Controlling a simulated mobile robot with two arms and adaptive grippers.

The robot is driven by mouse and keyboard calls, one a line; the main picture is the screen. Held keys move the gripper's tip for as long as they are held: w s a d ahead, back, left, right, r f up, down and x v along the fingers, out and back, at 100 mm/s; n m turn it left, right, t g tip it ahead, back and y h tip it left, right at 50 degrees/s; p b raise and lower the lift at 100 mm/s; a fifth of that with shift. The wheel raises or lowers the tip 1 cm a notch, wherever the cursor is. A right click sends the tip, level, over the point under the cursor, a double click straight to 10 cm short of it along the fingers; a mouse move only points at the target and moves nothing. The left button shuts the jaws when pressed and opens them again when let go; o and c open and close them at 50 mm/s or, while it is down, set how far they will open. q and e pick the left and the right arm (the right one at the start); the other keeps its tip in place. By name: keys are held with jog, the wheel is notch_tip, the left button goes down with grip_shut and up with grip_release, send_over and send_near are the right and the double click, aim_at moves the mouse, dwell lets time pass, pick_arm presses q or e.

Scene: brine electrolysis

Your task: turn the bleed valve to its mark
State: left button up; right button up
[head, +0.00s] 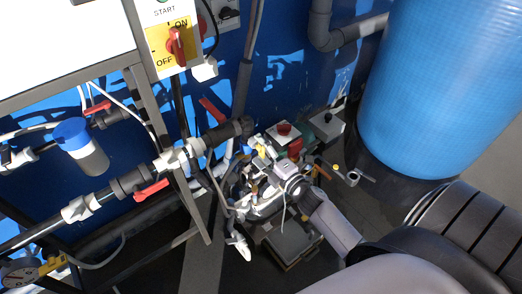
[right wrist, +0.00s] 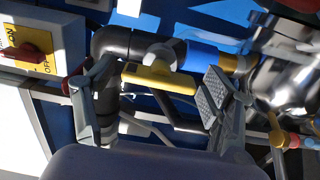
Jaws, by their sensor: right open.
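A valve with a yellow lever handle (right wrist: 160,79) sits on a dark grey pipe in the right wrist view. I take it for the bleed valve, though no label shows. Its lever lies nearly level across the picture, tilted slightly down to the right. My right gripper (right wrist: 157,88) is open, with one finger left of the lever and the padded finger near its right end. I cannot tell whether that finger touches it. In the head view the right gripper (head: 265,185) is low among the pipework, partly hidden by its own wrist. I cannot make out a mark. My left gripper is out of view.
Pipes with red-handled valves (head: 151,190) and a blue-capped filter (head: 82,145) run along the left. A red switch (head: 177,46) is above them. A large blue tank (head: 450,85) stands at right. A shiny metal vessel (right wrist: 285,75) is close to my right finger.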

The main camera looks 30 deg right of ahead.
jog(key=s+d, duration=0.1)
jog(key=s, duration=1.1)
jog(key=shift+f, duration=0.1)
dwell(0.4)
